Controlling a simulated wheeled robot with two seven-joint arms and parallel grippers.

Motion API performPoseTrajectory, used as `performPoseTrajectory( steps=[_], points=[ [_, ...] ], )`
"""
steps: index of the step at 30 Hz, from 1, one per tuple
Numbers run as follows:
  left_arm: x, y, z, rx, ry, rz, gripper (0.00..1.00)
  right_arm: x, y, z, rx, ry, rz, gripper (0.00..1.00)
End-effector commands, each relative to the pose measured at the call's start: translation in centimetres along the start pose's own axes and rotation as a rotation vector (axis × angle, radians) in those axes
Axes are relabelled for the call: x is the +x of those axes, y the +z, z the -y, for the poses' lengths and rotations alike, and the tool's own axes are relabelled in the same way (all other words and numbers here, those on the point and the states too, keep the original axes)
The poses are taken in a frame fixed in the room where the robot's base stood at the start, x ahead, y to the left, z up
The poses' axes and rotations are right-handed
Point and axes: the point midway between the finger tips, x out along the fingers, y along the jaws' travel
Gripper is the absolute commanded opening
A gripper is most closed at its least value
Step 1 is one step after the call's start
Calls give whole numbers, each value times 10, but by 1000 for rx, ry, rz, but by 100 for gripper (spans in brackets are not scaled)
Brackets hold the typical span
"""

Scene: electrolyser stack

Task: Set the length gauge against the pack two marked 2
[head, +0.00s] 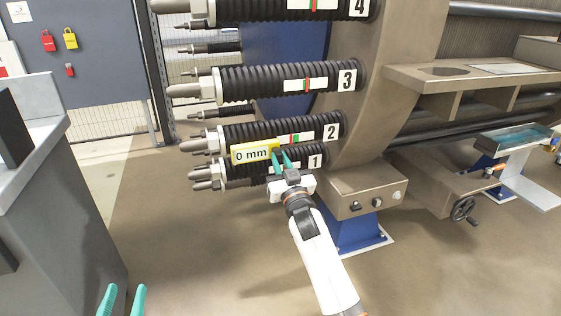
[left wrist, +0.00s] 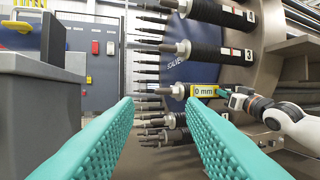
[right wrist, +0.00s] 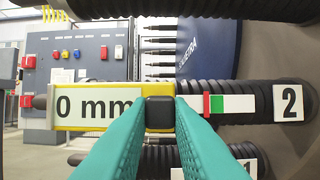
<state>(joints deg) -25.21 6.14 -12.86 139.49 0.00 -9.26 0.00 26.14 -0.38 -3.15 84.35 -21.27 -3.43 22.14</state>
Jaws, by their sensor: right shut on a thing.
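The length gauge (head: 254,152) is a yellow-framed box with a white display reading 0 mm. It shows large in the right wrist view (right wrist: 95,106) and small in the left wrist view (left wrist: 205,91). My right gripper (head: 281,159) is shut on the gauge's black block (right wrist: 160,112). Pack two (head: 240,131) is a black ribbed pack with a white plate marked 2 (right wrist: 289,102) and a green and red strip (right wrist: 222,104). The gauge is in front of pack two's lower left part; I cannot tell whether they touch. My left gripper (head: 121,300) is open and empty, low at the left.
Pack one (head: 240,168) lies just below, close to my right gripper. Pack three (head: 262,81) and pack four (head: 275,10) are above. A grey cabinet (head: 50,190) stands at the left. A switch box (head: 365,200) is right of my right gripper. Floor between is clear.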

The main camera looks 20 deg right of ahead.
Motion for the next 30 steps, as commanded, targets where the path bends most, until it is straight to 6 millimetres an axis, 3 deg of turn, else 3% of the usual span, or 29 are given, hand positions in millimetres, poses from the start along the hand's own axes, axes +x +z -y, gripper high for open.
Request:
performPoseTrajectory(
  steps=[30],
  points=[
    [-3, -14, -2, 2, 4, -93, 36, 0, 1, 0, 0, 0, 2, 0]
  ],
)
